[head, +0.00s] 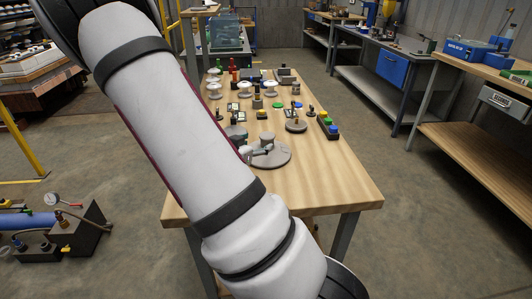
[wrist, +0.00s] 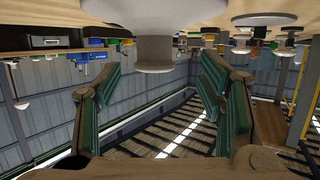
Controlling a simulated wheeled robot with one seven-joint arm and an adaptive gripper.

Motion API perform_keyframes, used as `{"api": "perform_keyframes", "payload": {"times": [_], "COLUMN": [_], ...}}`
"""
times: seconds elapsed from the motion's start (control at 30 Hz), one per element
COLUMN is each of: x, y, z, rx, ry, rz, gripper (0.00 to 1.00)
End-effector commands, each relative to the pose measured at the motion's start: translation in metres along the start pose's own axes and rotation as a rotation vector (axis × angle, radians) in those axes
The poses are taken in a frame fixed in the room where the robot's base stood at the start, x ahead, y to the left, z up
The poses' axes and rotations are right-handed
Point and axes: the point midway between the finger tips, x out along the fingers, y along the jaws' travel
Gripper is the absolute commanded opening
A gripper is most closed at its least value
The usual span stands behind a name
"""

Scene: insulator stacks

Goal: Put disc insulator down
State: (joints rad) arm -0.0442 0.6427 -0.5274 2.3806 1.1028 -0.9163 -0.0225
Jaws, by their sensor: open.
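In the wrist view, which looks upside down, a pale disc insulator (wrist: 135,14) rests on the wooden table with its grey cylindrical cap (wrist: 155,50) pointing down in the picture. My gripper (wrist: 158,88) is open, its green-padded fingers spread to either side of the cap with clear gaps. I cannot tell how deep the cap sits between them. In the head view, a large grey disc (head: 272,154) lies on the table (head: 330,185), partly covered by my arm. My gripper is not visible there. I cannot tell whether both views show the same disc.
A smaller grey disc (head: 296,126) and a block with coloured buttons (head: 328,126) stand near the table's right side. White insulators (head: 244,89) and several small parts crowd the far half. The near right tabletop is clear. Side benches (head: 480,120) stand right.

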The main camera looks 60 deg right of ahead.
Motion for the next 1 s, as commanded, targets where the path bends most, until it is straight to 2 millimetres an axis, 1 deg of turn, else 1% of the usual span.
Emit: {"api": "perform_keyframes", "payload": {"times": [0.03,0.1,0.27,0.33,0.47,0.6,0.7,0.9,0.93,0.97,1.0], "x": [0.008,0.014,0.023,0.030,0.050,0.066,0.071,0.071,0.071,0.071,0.071], "y": [0.001,0.000,0.001,0.003,0.007,0.007,0.007,0.007,0.007,0.007,0.007], "z": [0.001,0.001,0.001,0.001,0.000,0.000,0.000,-0.001,-0.001,-0.001,-0.001], "rx": [0.000,-0.001,-0.001,-0.001,0.000,-0.001,0.000,-0.001,-0.001,-0.001,-0.001], "ry": [0.000,-0.001,-0.002,-0.002,-0.001,-0.001,-0.002,-0.002,-0.002,-0.002,-0.002], "rz": [0.002,0.000,0.001,0.001,0.002,-0.001,-0.001,-0.002,-0.002,-0.002,-0.002], "gripper": [0.63,0.63,0.63,0.63,0.63,0.63,0.63,0.63,0.60,0.54,0.45]}}
